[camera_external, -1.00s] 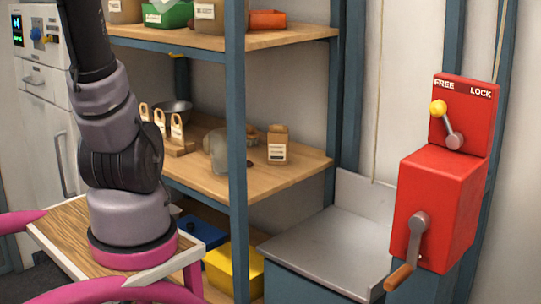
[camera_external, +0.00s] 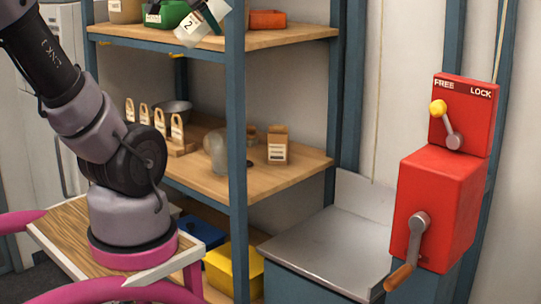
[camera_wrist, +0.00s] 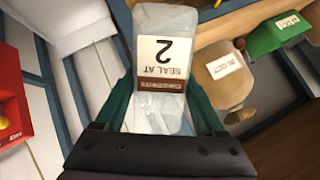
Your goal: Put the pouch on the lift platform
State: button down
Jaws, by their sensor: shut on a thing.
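The pouch (camera_wrist: 165,62) is a clear bag with a white label reading "SEAL AT 2" and a brown band. My gripper (camera_wrist: 161,100) is shut on it, with a green finger on each side. In the external view the pouch (camera_external: 196,25) hangs tilted in front of the top shelf; most of my gripper is outside that picture. The lift platform (camera_external: 325,250) is a bare grey metal plate with a raised back at the lower right, beside the red crank box. The pouch is well above it and to its left.
The red box (camera_external: 440,205) has a crank and a yellow-knobbed lever beside FREE and LOCK marks. A blue shelf post (camera_external: 236,150) stands between the shelves' front and the platform. The shelves hold a green bin (camera_external: 168,14), a paper bag (camera_external: 278,146) and several tagged items.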

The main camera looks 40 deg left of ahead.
jog(key=shift+s+d+f+h, duration=0.15)
jog(key=shift+s+d+f, duration=0.05)
jog(key=shift+d+f, duration=0.2)
jog(key=shift+s+d+f+h, duration=0.15)
jog(key=shift+d+f, duration=0.15)
jog(key=shift+d, duration=0.15)
jog(key=w+d+r+m+h, duration=0.2)
jog(key=w+d+r+m, duration=0.15)
jog(key=d+r, duration=0.4)
jog(key=n+t+h, duration=0.1)
jog(key=n+t, duration=0.6)
send_over(343, 229)
notch_tip(343, 229, down, 60)
jog(key=shift+f, duration=0.15)
